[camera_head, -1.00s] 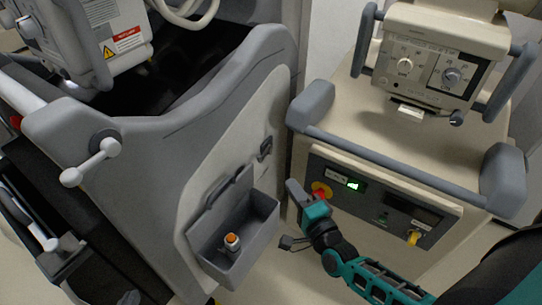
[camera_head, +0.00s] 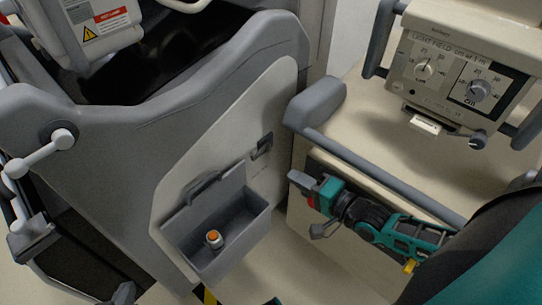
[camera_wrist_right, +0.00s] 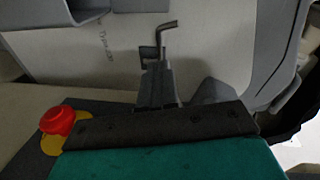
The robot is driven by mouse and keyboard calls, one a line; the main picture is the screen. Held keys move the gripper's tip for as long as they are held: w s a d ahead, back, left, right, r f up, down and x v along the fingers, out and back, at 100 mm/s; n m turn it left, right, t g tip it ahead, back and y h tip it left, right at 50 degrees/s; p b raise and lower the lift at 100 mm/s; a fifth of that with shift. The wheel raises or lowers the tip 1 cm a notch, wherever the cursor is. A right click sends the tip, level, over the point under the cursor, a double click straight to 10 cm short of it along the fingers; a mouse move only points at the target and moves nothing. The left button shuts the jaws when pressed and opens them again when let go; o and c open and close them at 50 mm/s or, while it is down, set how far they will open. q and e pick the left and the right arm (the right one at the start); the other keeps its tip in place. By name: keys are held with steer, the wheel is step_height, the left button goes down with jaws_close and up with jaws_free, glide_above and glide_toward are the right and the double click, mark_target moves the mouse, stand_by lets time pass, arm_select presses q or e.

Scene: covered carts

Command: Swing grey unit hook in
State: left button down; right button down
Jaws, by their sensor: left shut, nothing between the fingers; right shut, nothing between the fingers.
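The grey unit (camera_head: 120,150) stands at the left with a pale side panel. Its hook (camera_head: 262,146) is a small dark piece on that panel, above and right of an open grey bin (camera_head: 222,240). In the right wrist view the hook (camera_wrist_right: 165,38) is a thin bent bar standing out just beyond my fingertips. My right gripper (camera_head: 294,178), teal with grey fingers, is shut and empty. In the head view it is below and right of the hook, with a gap between. Only a teal sliver of my left gripper (camera_head: 274,301) shows at the bottom edge.
A beige unit (camera_head: 375,120) with a grey handrail (camera_head: 385,180) and dials is at the right, close beside my right arm. A red button (camera_wrist_right: 62,120) shows in the wrist view. An orange-capped bottle (camera_head: 214,239) stands in the bin.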

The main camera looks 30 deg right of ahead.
mark_target(256, 157)
steer(key=b+x, duration=0.2)
steer(key=x, duration=0.8)
steer(key=shift+b, duration=0.3)
steer(key=shift+w+a+r+p, duration=0.2)
steer(key=shift+w+a+p, duration=0.35)
steer(key=shift+a, duration=0.2)
steer(key=shift+f, duration=0.1)
steer(key=shift+s, duration=0.1)
